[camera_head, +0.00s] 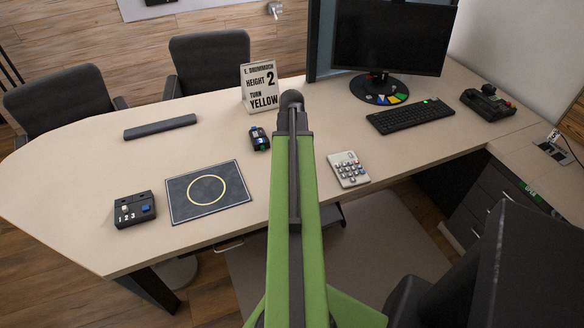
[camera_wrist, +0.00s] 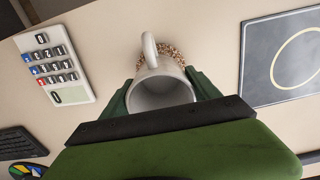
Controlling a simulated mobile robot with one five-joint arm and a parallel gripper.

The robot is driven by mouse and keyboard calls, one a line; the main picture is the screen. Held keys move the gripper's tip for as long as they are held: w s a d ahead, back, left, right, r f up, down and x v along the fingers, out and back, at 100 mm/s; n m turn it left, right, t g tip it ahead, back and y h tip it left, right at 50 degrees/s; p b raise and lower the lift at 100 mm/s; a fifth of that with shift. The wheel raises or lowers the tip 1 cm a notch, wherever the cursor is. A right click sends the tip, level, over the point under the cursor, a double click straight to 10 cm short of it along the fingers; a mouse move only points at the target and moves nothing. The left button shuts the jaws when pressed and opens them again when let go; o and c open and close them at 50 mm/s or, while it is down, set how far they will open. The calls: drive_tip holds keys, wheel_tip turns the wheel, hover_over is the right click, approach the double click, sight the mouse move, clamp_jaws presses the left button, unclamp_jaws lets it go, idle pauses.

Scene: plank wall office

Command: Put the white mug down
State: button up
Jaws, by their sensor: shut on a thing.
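The white mug (camera_wrist: 165,88) is between the two green fingers of my gripper (camera_wrist: 160,93) in the wrist view. My gripper is shut on it. Its open mouth faces the camera and its handle points to the top of the picture. A round, speckled brown coaster (camera_wrist: 174,52) shows behind the mug, mostly covered by it. I cannot tell whether the mug touches the coaster or hangs above it. In the head view my green arm hides mug, coaster and gripper fingers.
On the beige desk (camera_head: 80,200) lie a dark mat with a yellow ring (camera_head: 208,190), a button box (camera_head: 135,210), a calculator (camera_head: 348,169), a small dark device (camera_head: 259,139), a sign (camera_head: 261,88), a black bar (camera_head: 160,127) and a keyboard (camera_head: 410,116). The desk's left end is clear.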

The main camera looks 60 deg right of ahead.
wheel_tip(320, 180, down, 3)
drive_tip(key=shift+r+b, duration=0.1)
drive_tip(key=shift+b, duration=0.6)
drive_tip(key=shift+r, duration=0.2)
drive_tip(key=shift+f, duration=0.1)
drive_tip(key=o, duration=1.3)
drive_tip(key=shift+f, duration=0.15)
drive_tip(key=o, duration=0.4)
drive_tip(key=shift+r, duration=0.2)
wheel_tip(320, 180, up, 12)
drive_tip(key=p, duration=1.2)
drive_tip(key=shift+r, duration=0.1)
